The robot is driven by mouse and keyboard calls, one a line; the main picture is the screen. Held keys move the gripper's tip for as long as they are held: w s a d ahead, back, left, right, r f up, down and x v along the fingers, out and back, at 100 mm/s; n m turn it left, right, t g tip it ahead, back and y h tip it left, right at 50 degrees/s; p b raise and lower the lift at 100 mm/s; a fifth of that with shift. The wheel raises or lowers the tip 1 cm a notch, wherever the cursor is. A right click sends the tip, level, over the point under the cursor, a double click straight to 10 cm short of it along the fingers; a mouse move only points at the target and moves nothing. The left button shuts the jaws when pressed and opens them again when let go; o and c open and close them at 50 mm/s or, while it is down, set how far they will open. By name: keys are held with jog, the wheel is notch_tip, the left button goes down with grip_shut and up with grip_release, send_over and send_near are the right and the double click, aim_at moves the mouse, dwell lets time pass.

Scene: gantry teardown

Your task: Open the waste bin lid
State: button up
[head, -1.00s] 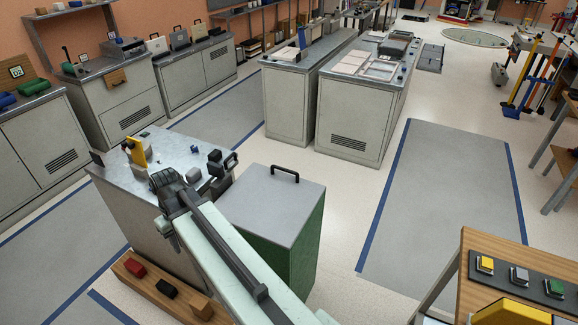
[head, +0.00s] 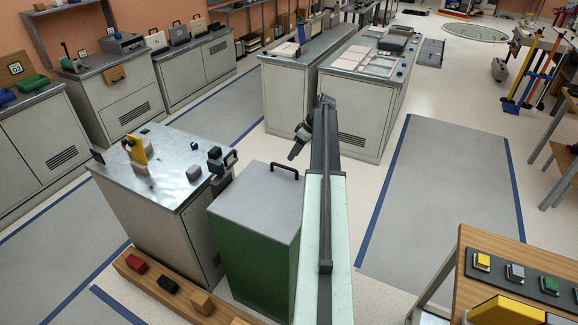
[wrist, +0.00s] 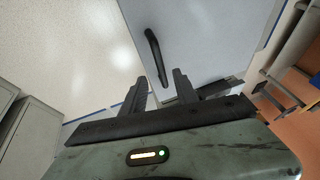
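The waste bin (head: 252,265) is a green box with a flat grey lid (head: 250,200), which lies shut on top. A black bar handle (head: 284,171) stands near the lid's far edge. It also shows in the wrist view (wrist: 156,57), just ahead of my fingers. My gripper (head: 293,155) is above the bin's far right corner, close to the handle. In the wrist view my gripper (wrist: 160,84) has its two fingers apart with nothing between them. Whether it touches the handle cannot be told; it appears apart from it.
A metal-topped cabinet (head: 170,165) with small items stands close left of the bin. A wooden ledge (head: 135,268) with several blocks runs in front. Grey benches (head: 350,110) stand behind. A wooden panel with buttons (head: 480,240) is at the lower right. The right floor is open.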

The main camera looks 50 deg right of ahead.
jog(key=b+x, duration=0.5)
jog(key=x, duration=0.1)
jog(key=shift+a+f, duration=0.1)
jog(key=shift+f, duration=0.15)
jog(key=shift+r, duration=0.1)
grip_shut()
dwell(0.9)
